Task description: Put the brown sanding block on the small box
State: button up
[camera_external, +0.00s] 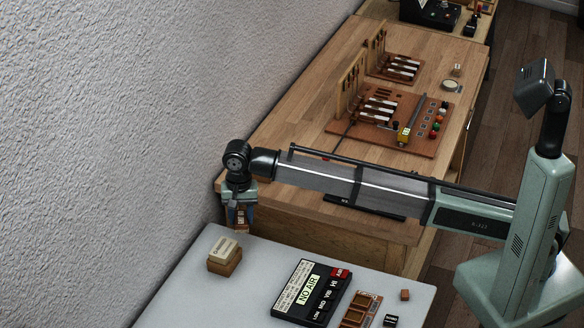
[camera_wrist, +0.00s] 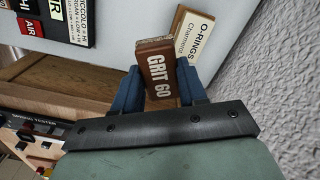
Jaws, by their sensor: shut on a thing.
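The brown sanding block (camera_wrist: 156,70), marked "GRIT 60", is between the two blue fingers of my gripper (camera_wrist: 160,85) in the wrist view. In the external view my gripper (camera_external: 239,222) points down with the block (camera_external: 241,216) in its fingers, partly hidden by them. It is above the far edge of the pale table. The small box (camera_external: 223,261), brown with a cream top, stands on that table, below and slightly left of my gripper. In the wrist view the box's cream label (camera_wrist: 196,42) reads "O-RINGS", just right of the block and apart from it.
A wooden bench (camera_external: 300,150) with a piano-action board stands behind. The textured wall (camera_external: 100,150) is close on the left.

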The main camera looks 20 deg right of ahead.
aim_at(223, 248)
jog(key=w+a+m, duration=0.3)
jog(key=a+m, duration=0.2)
jog(key=shift+w+f, duration=0.15)
jog(key=shift+f, duration=4.65)
jog(key=shift+f, duration=0.2)
jog(key=o, duration=1)
jog(key=shift+o, duration=0.2)
jog(key=shift+r, duration=0.1)
notch_tip(223, 248, up, 12)
jog(key=shift+r, duration=0.1)
